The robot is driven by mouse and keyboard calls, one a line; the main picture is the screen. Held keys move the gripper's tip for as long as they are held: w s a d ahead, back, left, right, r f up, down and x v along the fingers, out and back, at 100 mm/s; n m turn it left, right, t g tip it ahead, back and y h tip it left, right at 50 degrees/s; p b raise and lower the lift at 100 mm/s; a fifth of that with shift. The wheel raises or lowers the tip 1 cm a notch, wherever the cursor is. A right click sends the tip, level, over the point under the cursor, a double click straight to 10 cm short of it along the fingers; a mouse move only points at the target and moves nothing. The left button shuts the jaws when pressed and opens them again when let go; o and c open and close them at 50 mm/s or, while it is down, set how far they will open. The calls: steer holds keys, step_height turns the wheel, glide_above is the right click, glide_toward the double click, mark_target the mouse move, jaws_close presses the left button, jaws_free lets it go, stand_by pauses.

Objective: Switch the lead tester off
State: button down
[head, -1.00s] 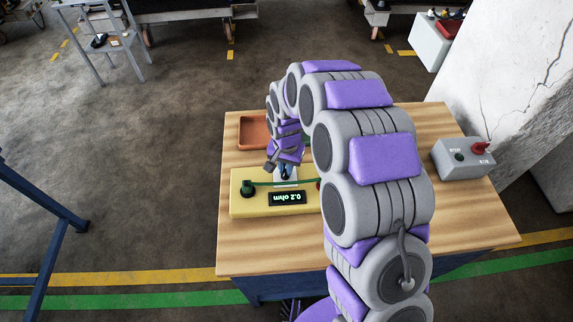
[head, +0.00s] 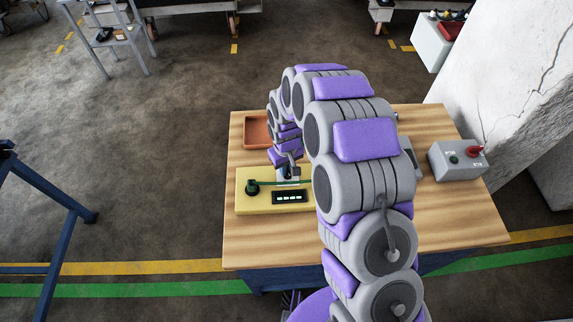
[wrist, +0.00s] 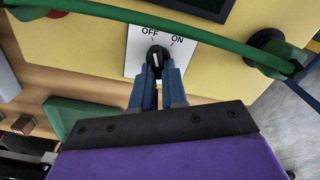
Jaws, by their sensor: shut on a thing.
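The lead tester (head: 245,205) is a yellow box on the wooden bench; it fills much of the wrist view (wrist: 225,75). Its display (head: 290,197) shows a row of dashes. A black rotary knob (wrist: 155,57) sits on a white plate (wrist: 136,45) marked OFF on the left and ON on the right. The knob's white mark points roughly up, nearer OFF; I cannot tell its exact stop. My gripper (wrist: 158,82) has its blue fingers shut on the knob; it also shows in the head view (head: 288,174). A green lead (wrist: 110,12) runs across the tester between its terminals.
An orange tray (head: 257,131) lies behind the tester. A grey box with a red switch (head: 458,160) stands at the bench's right. A green object (wrist: 85,118) lies beside the tester in the wrist view. My arm hides the middle of the bench (head: 460,215).

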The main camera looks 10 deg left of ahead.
steer(key=shift+a+n, duration=0.1)
steer(key=shift+n, duration=0.6)
steer(key=c, duration=1.2)
jaws_free()
steer(key=shift+o, duration=0.2)
steer(key=shift+r, duration=0.1)
step_height(320, 180, up, 17)
steer(key=p, duration=0.2)
steer(key=shift+s+a, duration=0.1)
